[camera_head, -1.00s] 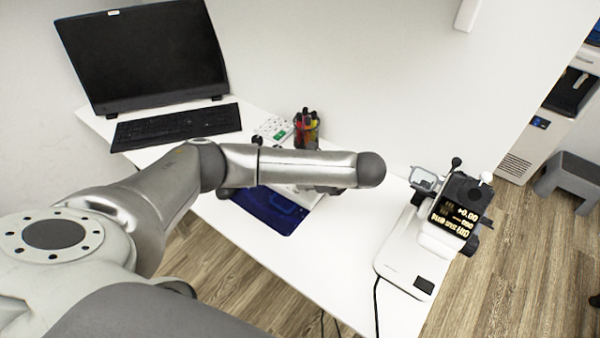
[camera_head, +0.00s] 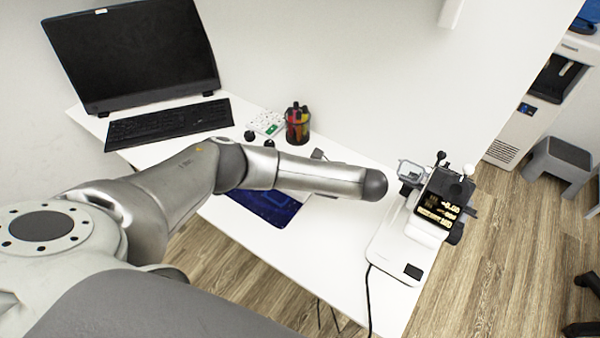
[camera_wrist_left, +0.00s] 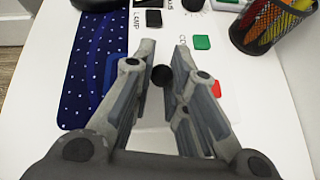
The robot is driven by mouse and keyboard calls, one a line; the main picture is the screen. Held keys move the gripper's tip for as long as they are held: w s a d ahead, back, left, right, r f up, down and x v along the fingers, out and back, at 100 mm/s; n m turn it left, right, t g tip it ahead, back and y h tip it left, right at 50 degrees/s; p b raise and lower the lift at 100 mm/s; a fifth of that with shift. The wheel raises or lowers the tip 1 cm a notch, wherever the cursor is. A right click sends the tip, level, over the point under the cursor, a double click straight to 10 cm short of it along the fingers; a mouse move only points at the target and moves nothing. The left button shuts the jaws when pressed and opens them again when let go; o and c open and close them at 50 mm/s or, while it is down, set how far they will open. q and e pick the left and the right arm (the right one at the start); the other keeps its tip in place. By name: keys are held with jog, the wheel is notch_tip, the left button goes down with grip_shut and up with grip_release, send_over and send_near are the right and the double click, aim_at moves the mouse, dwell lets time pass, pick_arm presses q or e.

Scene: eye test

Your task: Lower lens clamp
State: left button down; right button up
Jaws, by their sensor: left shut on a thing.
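The lens-measuring device (camera_head: 431,222) with its lit display stands at the right end of the white desk. A black-ball lever (camera_head: 440,157) and a white-ball lever (camera_head: 467,170) rise from its top. I cannot clearly make out its lens clamp. My left gripper (camera_wrist_left: 161,78) has its fingers closed on a small round black knob (camera_wrist_left: 162,75), over a white panel (camera_wrist_left: 222,70) with labels and coloured buttons. What the knob is attached to is hidden. In the head view my left forearm covers most of this gripper, well left of the device. My right gripper is out of view.
A blue mat (camera_head: 262,207) lies beside the panel. A pen cup (camera_head: 297,125), a keyboard (camera_head: 168,124) and a monitor (camera_head: 135,55) stand along the wall. A grey stool (camera_head: 560,160) is on the floor.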

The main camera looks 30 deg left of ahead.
pick_arm(q)
jog(key=c, duration=1.5)
grip_release()
jog(key=shift+d, duration=0.1)
jog(key=shift+r, duration=0.1)
jog(key=shift+w+d+r, duration=0.15)
jog(key=shift+r, duration=0.5)
jog(key=shift+a+r, duration=0.2)
jog(key=shift+r, duration=4.05)
jog(key=shift+s+f, duration=0.1)
jog(key=shift+s, duration=0.15)
